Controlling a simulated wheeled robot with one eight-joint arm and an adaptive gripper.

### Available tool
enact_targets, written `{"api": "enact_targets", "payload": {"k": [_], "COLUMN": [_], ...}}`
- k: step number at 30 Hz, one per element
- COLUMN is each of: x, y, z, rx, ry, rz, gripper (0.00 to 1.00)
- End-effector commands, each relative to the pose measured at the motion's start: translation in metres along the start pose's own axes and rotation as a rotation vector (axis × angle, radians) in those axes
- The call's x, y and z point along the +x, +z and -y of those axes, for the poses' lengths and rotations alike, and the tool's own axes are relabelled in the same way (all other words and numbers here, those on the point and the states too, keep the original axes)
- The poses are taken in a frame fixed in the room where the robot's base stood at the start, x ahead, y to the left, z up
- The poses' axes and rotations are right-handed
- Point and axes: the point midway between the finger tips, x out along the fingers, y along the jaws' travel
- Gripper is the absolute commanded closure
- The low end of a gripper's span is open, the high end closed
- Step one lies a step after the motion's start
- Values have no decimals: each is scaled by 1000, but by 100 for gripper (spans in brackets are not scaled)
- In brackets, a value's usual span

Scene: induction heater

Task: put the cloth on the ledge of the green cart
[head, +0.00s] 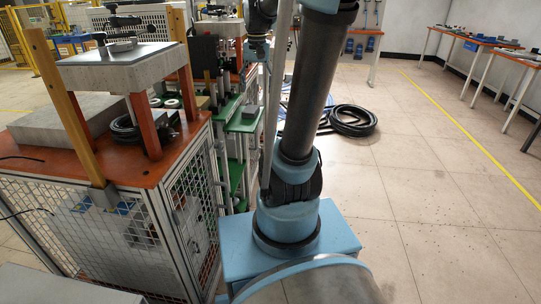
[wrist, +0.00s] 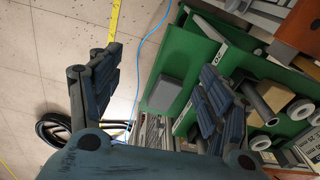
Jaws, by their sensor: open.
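The green cart (head: 243,123) stands just left of my arm column in the head view, partly hidden by it. In the wrist view its green surface (wrist: 190,58) fills the middle and right, with a pale metal edge strip. A flat grey rectangular piece (wrist: 164,93) lies on the green surface; I cannot tell whether it is the cloth. My gripper (wrist: 160,68) is open, with its fingers spread above the floor and the cart's edge. Nothing shows between the fingertips.
An orange-topped caged bench (head: 60,155) stands at the left. White rings (wrist: 299,109) and a metal tube (wrist: 262,103) sit on the cart's right side. Black coiled hose (head: 352,120) lies on the floor behind. The floor at right is clear, with tables (head: 487,42) beyond.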

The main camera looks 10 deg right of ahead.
Motion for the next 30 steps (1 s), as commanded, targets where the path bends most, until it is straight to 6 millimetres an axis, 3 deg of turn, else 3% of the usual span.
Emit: {"api": "enact_targets", "payload": {"k": [1,6,18,24,30], "x": [6,26,99,136,152], "y": [18,66,170,204,217], "z": [-5,-20,-52,-63,-64], "rx": [-17,-82,-232,-292,-318], "ry": [-2,-8,-16,-16,-16], "rz": [-7,-31,-90,-114,-123], "gripper": [29,29,29,29,29]}}
